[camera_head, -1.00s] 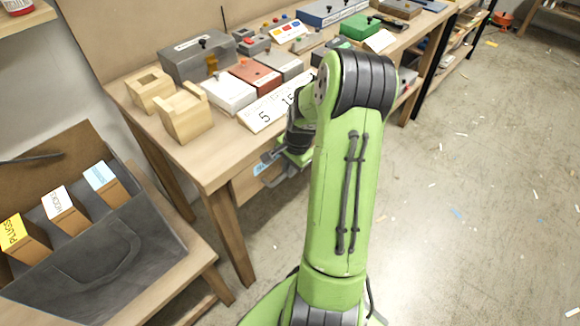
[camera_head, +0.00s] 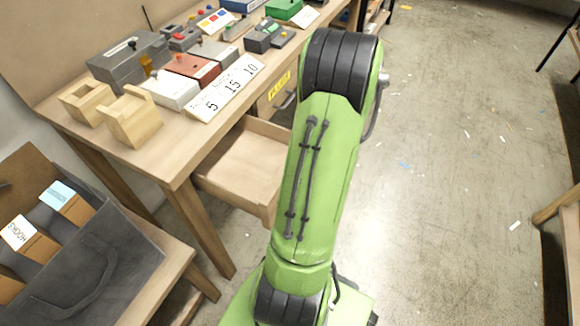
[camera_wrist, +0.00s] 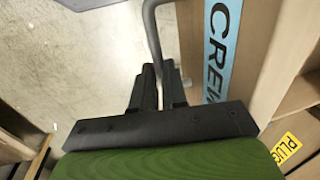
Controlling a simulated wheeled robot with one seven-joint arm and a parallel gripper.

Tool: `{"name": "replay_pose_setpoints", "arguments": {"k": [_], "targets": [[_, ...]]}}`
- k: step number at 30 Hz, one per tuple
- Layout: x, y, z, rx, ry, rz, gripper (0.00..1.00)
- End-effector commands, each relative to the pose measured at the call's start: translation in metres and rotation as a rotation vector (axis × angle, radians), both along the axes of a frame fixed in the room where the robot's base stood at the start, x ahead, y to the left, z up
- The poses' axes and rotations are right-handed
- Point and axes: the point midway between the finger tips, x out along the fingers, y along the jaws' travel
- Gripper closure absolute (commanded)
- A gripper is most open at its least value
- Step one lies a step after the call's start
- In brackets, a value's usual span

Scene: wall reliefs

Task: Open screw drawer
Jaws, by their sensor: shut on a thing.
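The screw drawer (camera_head: 240,165) is pulled out from under the workbench and shows its bare wooden inside in the head view. Part of its front is hidden behind my arm. In the wrist view, the drawer front (camera_wrist: 260,60) carries a blue label (camera_wrist: 217,50) whose visible letters read "CREW". A grey bar handle (camera_wrist: 152,35) stands out from the front. My gripper (camera_wrist: 160,85) is shut on this handle, with its dark fingers on either side of the bar. In the head view my gripper is hidden behind my arm.
A second drawer with a yellow label (camera_head: 279,87) is in the bench beyond the open one. The workbench (camera_head: 75,125) holds boxes and a number board (camera_head: 225,88). A grey bin (camera_head: 105,255) with labelled boxes stands at the left. The floor (camera_head: 450,200) at right is mostly clear.

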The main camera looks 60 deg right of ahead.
Motion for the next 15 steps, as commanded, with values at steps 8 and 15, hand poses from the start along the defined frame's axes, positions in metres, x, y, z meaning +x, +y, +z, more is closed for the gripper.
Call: {"name": "replay_pose_setpoints", "arguments": {"k": [8,15], "targets": [[-0.026,-0.001,0.000,-0.001,0.001,0.000,1.00],[-0.027,-0.001,0.000,-0.001,0.001,0.000,1.00]]}}
